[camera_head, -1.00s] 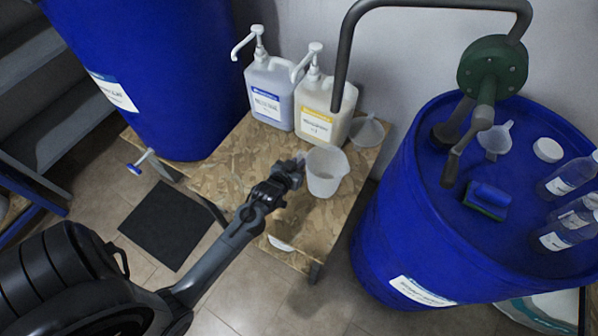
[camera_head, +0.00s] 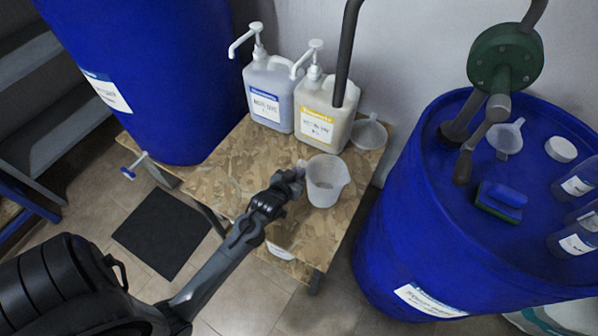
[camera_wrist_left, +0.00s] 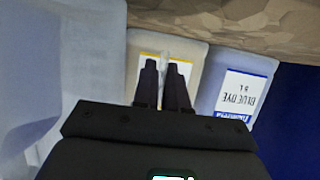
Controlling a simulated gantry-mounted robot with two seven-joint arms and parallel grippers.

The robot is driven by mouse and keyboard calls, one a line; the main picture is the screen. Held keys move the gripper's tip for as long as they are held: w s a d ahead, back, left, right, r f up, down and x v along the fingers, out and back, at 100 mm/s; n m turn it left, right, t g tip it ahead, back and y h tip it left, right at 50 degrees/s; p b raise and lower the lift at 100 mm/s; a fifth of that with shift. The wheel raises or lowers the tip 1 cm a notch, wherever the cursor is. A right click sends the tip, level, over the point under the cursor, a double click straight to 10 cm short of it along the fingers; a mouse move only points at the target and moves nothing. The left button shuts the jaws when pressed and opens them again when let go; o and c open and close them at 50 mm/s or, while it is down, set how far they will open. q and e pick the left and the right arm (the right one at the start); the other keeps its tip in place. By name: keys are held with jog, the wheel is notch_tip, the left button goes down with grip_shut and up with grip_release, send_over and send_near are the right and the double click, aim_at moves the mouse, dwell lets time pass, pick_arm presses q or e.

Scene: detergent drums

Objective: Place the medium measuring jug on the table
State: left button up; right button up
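The measuring jug (camera_head: 327,182), translucent white, is upright over the front right part of the wooden table (camera_head: 222,172); whether its base touches the wood I cannot tell. My left gripper (camera_head: 297,174) is at the jug's left side. In the left wrist view the gripper's fingers (camera_wrist_left: 163,88) are close together, with a pale strip between them that looks like the jug's handle. The jug's pale wall (camera_wrist_left: 60,75) fills the left of that view. My right gripper is not in view.
A blue dye bottle (camera_head: 268,93) and a yellow-labelled pump bottle (camera_head: 320,113) stand at the back of the table, with a funnel (camera_head: 369,133) beside them. Blue drums flank the table; the right drum (camera_head: 400,235) carries a pump, sponge and bottles. The table's left half is clear.

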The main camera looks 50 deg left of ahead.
pick_arm(q)
jog(key=o, duration=0.4)
jog(key=shift+r, duration=0.15)
jog(key=shift+s+r, duration=0.15)
jog(key=shift+r, duration=0.05)
jog(key=s+d+r+m+g+h+p, duration=0.1)
jog(key=s+d+r+g, duration=0.1)
jog(key=s+d, duration=0.3)
jog(key=s+d+r+m+g+h+p, duration=0.1)
jog(key=s+d+g, duration=0.3)
jog(key=s, duration=0.6)
jog(key=s+d+r+m+g+h+p, duration=0.1)
jog(key=s+d+r+m+g+h, duration=0.1)
jog(key=s+d, duration=0.5)
jog(key=shift+s+r+m+g+p, duration=0.2)
jog(key=shift+s+r+m+g, duration=0.15)
jog(key=shift+r, duration=0.15)
jog(key=shift+s+r+m+g+p, duration=0.25)
jog(key=shift+r+m, duration=0.1)
jog(key=shift+r, duration=0.15)
jog(key=shift+w, duration=0.1)
